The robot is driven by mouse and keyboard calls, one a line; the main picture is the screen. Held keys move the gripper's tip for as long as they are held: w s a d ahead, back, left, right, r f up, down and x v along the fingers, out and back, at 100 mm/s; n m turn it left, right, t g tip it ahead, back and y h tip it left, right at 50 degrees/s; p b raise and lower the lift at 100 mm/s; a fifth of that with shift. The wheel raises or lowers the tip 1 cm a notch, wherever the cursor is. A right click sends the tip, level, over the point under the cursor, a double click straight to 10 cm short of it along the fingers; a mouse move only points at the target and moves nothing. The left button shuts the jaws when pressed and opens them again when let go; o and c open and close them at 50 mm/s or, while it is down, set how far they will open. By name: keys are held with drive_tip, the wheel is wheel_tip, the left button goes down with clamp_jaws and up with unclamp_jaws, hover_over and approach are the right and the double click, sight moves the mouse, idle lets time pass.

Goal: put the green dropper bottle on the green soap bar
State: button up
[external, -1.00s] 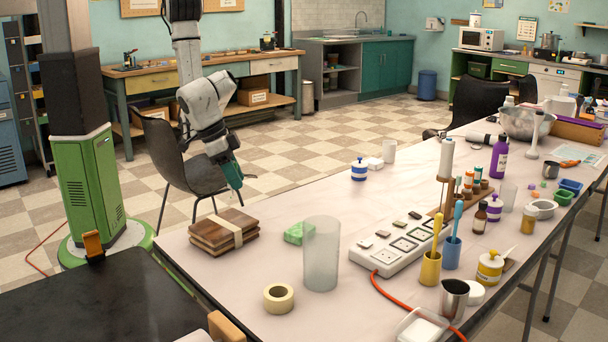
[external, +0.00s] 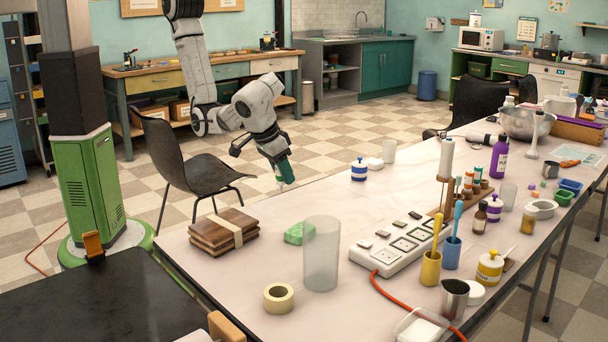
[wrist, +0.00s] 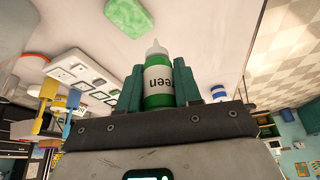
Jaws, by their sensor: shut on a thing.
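The green dropper bottle (wrist: 158,82) has a white label and a pale pointed tip. My gripper (wrist: 160,84) is shut on it, with one teal finger on each side. In the external view my gripper (external: 283,172) hangs above the table's far edge, and the bottle's pale tip (external: 280,180) shows beside it, tip pointing down. The green soap bar (external: 297,233) lies flat on the table, left of and partly behind a frosted cylinder. The soap bar also shows at the top of the wrist view (wrist: 126,17). The bottle is above and apart from the soap.
The frosted cylinder (external: 321,255) stands right against the view of the soap. A strapped stack of brown blocks (external: 223,232) lies to its left, a tape roll (external: 278,298) in front. A white socket strip (external: 395,250) lies to the right. The table beyond the soap is clear.

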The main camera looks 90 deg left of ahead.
drive_tip(key=w+f, duration=0.1)
drive_tip(key=f, duration=0.1)
drive_tip(key=w+d+f, duration=0.1)
drive_tip(key=w+f, duration=0.1)
drive_tip(key=w+d+f+p, duration=0.1)
drive_tip(key=w+f, duration=0.1)
drive_tip(key=shift+d+f, duration=0.15)
drive_tip(key=shift+d, duration=0.05)
drive_tip(key=shift+f+p, duration=0.3)
drive_tip(key=shift+f, duration=1.15)
drive_tip(key=shift+f, duration=0.1)
drive_tip(key=o, duration=1)
